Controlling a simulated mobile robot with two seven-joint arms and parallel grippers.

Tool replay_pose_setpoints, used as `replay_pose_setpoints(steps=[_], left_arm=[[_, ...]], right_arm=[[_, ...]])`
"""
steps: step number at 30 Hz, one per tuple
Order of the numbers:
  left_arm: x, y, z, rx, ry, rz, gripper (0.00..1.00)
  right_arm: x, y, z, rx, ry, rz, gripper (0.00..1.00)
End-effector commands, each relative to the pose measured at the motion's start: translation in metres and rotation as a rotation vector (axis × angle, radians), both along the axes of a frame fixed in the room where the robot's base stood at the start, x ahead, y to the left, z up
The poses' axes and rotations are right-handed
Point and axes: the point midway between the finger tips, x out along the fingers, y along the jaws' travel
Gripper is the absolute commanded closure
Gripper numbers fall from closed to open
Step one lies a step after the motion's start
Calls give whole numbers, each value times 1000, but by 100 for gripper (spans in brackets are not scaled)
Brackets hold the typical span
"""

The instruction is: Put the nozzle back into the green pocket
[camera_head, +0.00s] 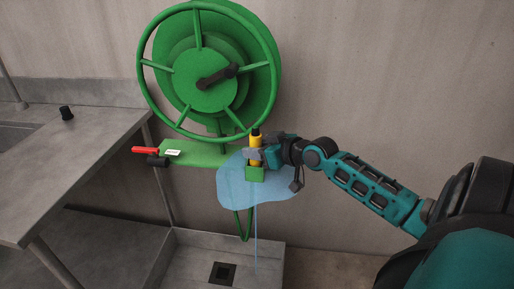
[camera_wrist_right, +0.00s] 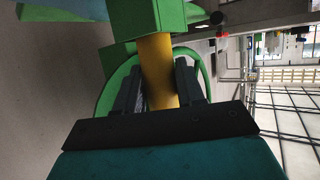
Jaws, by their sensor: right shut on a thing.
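The yellow nozzle (camera_head: 256,141) with a dark top stands about upright beneath the green hose reel (camera_head: 209,75). My right gripper (camera_head: 256,154) is shut on it from the right. The green pocket (camera_head: 255,175) is directly below the gripper. The nozzle's lower end meets the pocket; how deep it sits inside is hidden. In the right wrist view the nozzle (camera_wrist_right: 157,62) runs between the two dark fingers (camera_wrist_right: 158,85) up to the green pocket (camera_wrist_right: 147,18). My left gripper is not in view.
A green bracket (camera_head: 200,154) with a red lever (camera_head: 145,150) extends left. A translucent blue, water-like patch (camera_head: 232,190) surrounds the pocket, with a thin stream falling to a basin (camera_head: 190,262) with a dark drain (camera_head: 223,272). A grey counter (camera_head: 85,140) stands left.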

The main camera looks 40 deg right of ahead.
Motion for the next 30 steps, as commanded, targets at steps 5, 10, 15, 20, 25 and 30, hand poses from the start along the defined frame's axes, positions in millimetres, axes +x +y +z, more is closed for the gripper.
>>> replay_pose_setpoints(steps=[5, 10, 15, 20, 25, 30], left_arm=[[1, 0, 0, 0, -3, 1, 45], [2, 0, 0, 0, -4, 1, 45], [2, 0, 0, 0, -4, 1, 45], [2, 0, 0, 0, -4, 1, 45], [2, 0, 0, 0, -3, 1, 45], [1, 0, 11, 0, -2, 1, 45]], right_arm=[[0, 0, -1, 0, -1, 0, 100], [0, 0, -1, 0, -1, 0, 100], [0, 0, -1, 0, -1, 0, 48], [0, 0, -1, 0, 0, 0, 32], [0, 0, -2, 0, 0, -1, 32], [-4, -1, 7, -1, 3, -1, 32]])
